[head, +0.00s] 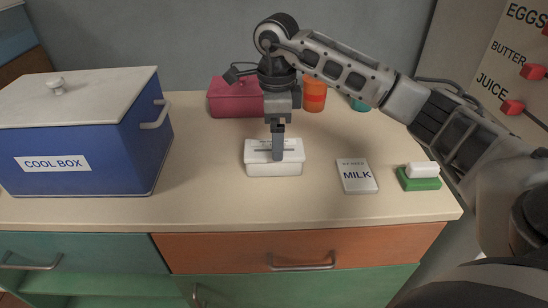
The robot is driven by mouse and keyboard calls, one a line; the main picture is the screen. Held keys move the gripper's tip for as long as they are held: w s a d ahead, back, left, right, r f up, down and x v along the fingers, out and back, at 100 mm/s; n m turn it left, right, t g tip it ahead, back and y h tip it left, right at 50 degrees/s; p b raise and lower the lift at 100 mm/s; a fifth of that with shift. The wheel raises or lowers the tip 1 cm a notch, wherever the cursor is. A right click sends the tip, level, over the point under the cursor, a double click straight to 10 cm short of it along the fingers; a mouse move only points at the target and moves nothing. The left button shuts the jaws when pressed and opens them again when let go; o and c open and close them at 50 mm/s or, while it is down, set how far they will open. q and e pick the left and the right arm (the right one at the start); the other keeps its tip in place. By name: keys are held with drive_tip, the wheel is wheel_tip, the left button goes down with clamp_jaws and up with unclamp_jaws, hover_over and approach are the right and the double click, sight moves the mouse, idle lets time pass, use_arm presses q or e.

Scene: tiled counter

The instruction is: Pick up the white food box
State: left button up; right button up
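The white food box (262,169) sits on the counter near the middle of the head view. My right arm comes in from the right, and its gripper (278,155) points down at the top of the box. One finger shows clearly in front of the lid and hides part of it. The other finger is not clearly visible, so I cannot tell whether the gripper is open or shut on the box. The box appears to rest flat on the counter. My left gripper is not in view.
A blue cool box (95,150) with a light lid stands at the left. A milk carton (357,177) lies to the right, beside a green sponge-like item (418,183). A red box (235,97) and an orange container (314,95) stand behind. The counter left of the white box is clear.

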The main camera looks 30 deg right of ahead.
drive_tip(key=f, duration=0.7)
drive_tip(key=shift+w+f, duration=0.3)
drive_tip(key=c, duration=1.2)
drive_tip(key=shift+o, duration=0.3)
drive_tip(key=shift+r, duration=0.15)
